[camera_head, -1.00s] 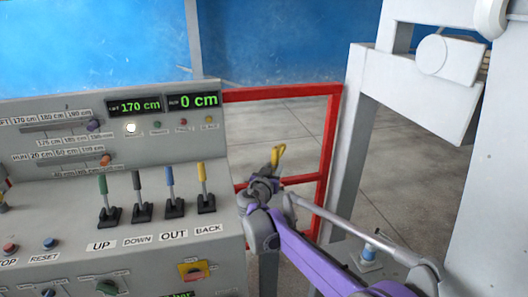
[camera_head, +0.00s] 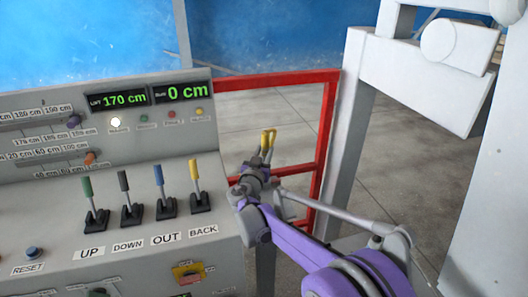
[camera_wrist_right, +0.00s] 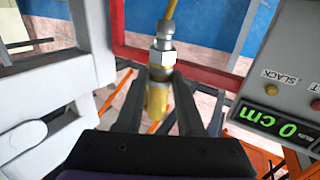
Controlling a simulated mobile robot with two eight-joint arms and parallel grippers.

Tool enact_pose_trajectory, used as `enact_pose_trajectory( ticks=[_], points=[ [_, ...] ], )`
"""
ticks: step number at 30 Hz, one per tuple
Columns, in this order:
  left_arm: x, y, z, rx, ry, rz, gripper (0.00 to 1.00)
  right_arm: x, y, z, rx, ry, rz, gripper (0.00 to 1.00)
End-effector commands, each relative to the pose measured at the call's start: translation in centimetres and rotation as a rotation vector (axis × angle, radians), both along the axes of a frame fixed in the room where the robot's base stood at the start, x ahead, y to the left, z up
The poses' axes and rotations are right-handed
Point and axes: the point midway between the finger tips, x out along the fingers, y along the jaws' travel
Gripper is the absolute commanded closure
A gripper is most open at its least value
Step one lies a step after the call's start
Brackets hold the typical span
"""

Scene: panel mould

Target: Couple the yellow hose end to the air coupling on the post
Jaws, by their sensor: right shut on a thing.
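My right gripper (camera_head: 264,166) is held out beside the console, in front of the red frame. It is shut on the yellow hose end (camera_head: 267,140), which sticks up from its tip in the head view. In the right wrist view the hose end (camera_wrist_right: 162,58), with silver and brass-coloured parts, sits between the two fingers of the gripper (camera_wrist_right: 161,82). The yellow hose runs off the top of that view. The light grey post (camera_head: 348,130) stands to the right of the gripper, apart from it. I cannot make out the air coupling. My left gripper is not in view.
The grey control console (camera_head: 120,222) with levers and green displays fills the left. The red frame (camera_head: 326,125) stands behind the gripper, close to it in the picture. A large grey structure (camera_head: 490,190) is at the right. Bare floor shows between post and structure.

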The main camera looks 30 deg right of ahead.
Motion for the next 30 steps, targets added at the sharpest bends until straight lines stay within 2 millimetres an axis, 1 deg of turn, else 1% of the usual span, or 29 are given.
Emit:
enact_pose_trajectory(
  ticks=[12, 18, 22, 30],
  points=[
    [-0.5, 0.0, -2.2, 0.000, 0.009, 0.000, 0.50, 0.0, 0.0, -3.9, 0.000, 0.001, 0.000, 1.00],
    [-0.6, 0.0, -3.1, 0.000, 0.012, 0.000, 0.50, 0.0, 0.0, -5.4, 0.000, 0.001, 0.000, 1.00],
    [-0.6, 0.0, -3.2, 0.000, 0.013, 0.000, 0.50, 0.0, 0.0, -5.8, 0.000, 0.000, 0.000, 1.00],
    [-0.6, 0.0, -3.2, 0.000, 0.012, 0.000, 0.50, 0.0, 0.0, -5.8, 0.000, 0.000, 0.000, 1.00]
  ],
)
